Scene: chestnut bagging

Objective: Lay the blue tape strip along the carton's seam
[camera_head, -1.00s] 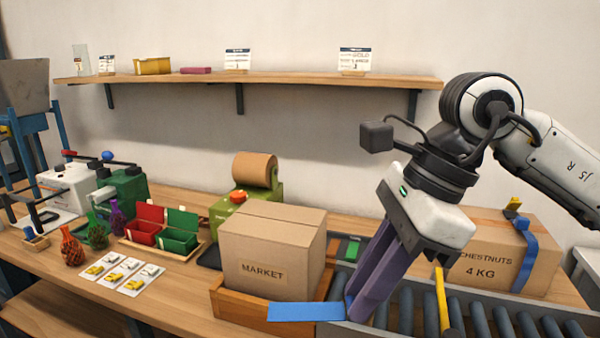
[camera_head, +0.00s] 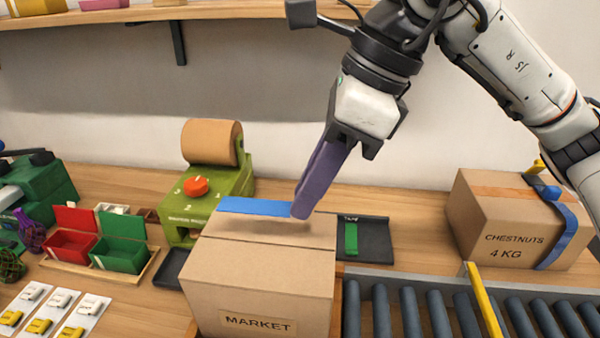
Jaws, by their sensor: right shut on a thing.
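The blue tape strip (camera_head: 255,207) is flat and straight, its right end in the purple fingers of my right gripper (camera_head: 303,212). My right gripper is shut on it. The strip is over the far part of the top of the closed MARKET carton (camera_head: 262,268), farther back than the seam (camera_head: 270,240), and runs roughly parallel to it. A shadow under the fingers suggests that they are a little above the top; I cannot tell if the strip touches it. My left gripper is not in view.
A green tape dispenser (camera_head: 218,188) with a brown roll stands behind the carton at left. A dark tray (camera_head: 366,238) with a green strip lies to the right. The roller conveyor (camera_head: 440,312) and the CHESTNUTS carton (camera_head: 520,225) are farther right. Red (camera_head: 72,238) and green bins (camera_head: 120,242) stand left.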

